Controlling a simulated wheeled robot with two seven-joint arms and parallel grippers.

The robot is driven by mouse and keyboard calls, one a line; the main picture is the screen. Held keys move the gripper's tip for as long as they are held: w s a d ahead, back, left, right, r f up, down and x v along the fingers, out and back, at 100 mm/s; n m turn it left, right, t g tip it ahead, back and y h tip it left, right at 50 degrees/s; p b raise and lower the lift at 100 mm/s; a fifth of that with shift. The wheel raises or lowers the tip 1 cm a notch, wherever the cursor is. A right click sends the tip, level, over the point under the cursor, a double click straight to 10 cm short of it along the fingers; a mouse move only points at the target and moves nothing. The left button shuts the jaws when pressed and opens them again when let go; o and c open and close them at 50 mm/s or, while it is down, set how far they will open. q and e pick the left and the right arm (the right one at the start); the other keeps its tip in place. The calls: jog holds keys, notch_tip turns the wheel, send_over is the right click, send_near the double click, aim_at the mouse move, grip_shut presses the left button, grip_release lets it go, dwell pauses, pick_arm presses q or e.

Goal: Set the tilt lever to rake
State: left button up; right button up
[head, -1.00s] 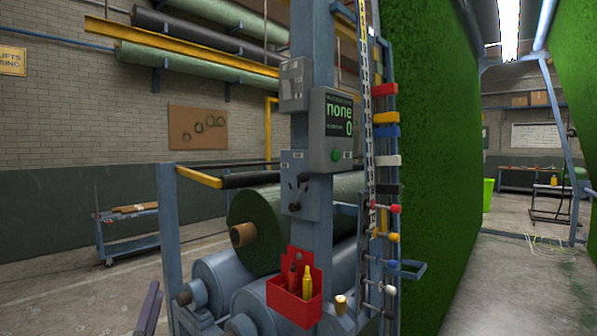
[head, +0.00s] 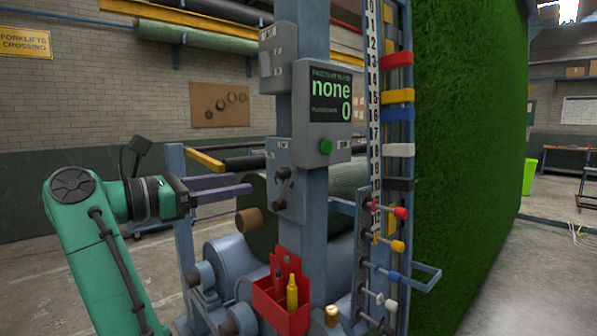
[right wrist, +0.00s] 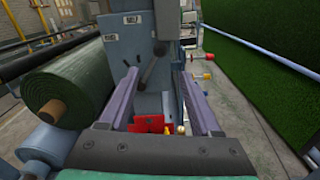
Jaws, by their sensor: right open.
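The tilt lever (head: 281,188) is a short black lever on a grey box (head: 291,158) on the blue post, below the display unit. It hangs down from its pivot. In the right wrist view the dark lever (right wrist: 150,68) slants down and left in front of the post. Small white labels on the box are too small to read. My right gripper (head: 250,188) has purple fingers and points at the post from the left. In the right wrist view its fingers (right wrist: 162,72) are spread, with the lever beyond and between them, apparently untouched. My left gripper is out of view.
The display (head: 331,97) reads "none" and "0", with a green button (head: 325,146) below. A red holder (head: 280,307) with tools hangs under the lever. A green roll (right wrist: 80,95) lies left of the post. Coloured pegs and a turf wall (head: 465,130) stand right.

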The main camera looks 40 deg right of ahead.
aim_at(278, 174)
jog(key=d+p, duration=0.2)
jog(key=d, duration=0.3)
jog(key=d+p, duration=0.2)
jog(key=d, duration=0.4)
jog(key=shift+s+d+r, duration=0.15)
jog(key=shift+d+r, duration=0.05)
jog(key=shift+d, duration=0.4)
jog(key=shift+a, duration=0.3)
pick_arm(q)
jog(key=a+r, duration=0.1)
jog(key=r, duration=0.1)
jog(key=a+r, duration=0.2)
pick_arm(e)
jog(key=shift+d, duration=0.15)
grip_shut()
